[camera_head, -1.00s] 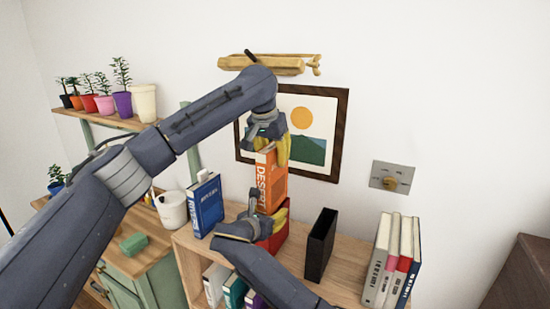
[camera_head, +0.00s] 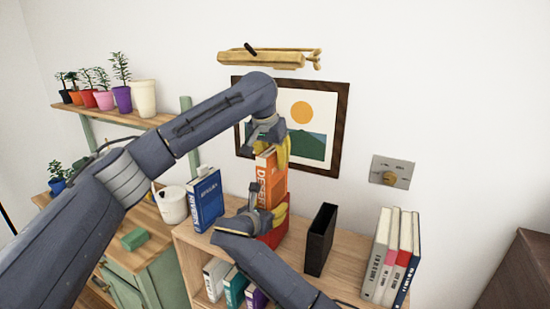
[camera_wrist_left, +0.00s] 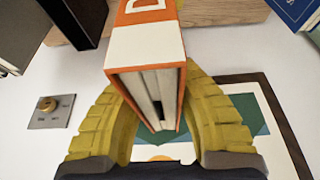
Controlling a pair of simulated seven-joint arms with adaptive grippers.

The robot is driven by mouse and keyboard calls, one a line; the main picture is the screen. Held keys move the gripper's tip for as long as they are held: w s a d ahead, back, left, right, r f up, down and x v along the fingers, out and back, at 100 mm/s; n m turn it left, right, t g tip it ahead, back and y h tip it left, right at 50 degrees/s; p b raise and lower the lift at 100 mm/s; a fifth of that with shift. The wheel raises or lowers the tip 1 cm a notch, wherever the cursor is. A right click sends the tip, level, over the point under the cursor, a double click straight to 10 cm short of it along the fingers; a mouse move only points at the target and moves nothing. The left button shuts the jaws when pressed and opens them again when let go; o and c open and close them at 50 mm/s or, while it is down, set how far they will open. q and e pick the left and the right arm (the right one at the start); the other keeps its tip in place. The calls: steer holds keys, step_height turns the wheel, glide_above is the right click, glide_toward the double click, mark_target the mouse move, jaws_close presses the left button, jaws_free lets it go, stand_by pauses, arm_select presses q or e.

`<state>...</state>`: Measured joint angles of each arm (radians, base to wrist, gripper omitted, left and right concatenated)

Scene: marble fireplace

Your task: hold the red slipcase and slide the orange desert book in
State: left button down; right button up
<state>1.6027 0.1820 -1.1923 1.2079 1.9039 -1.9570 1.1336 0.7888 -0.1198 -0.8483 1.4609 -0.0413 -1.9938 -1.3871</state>
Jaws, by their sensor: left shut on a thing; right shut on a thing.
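The orange desert book (camera_head: 270,177) stands upright, spine toward the head camera. My left gripper (camera_head: 277,150) is shut on its upper end from above. In the left wrist view the book (camera_wrist_left: 148,48) sits between the two yellow fingers (camera_wrist_left: 152,95), page edges showing. The red slipcase (camera_head: 274,237) stands on the shelf top directly below the book. My right gripper (camera_head: 270,213) is shut on the slipcase near its upper part. The right gripper covers the place where book and slipcase meet, so I cannot tell how far the book is inside.
A black slipcase (camera_head: 319,240) stands just right of the red one. A blue book (camera_head: 205,201) stands to the left. Several books (camera_head: 392,257) stand at the right end of the wooden shelf top (camera_head: 345,270). A framed picture (camera_head: 315,125) hangs behind my left gripper.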

mark_target(268, 166)
arm_select(q)
steer(key=shift+f, duration=5.55)
steer(key=c, duration=1.1)
jaws_free()
steer(key=shift+f, duration=0.2)
steer(key=v, duration=1.2)
steer(key=shift+r, duration=0.2)
arm_select(e)
steer(key=o, duration=1.2)
steer(key=shift+o, duration=0.2)
steer(key=shift+s, duration=0.1)
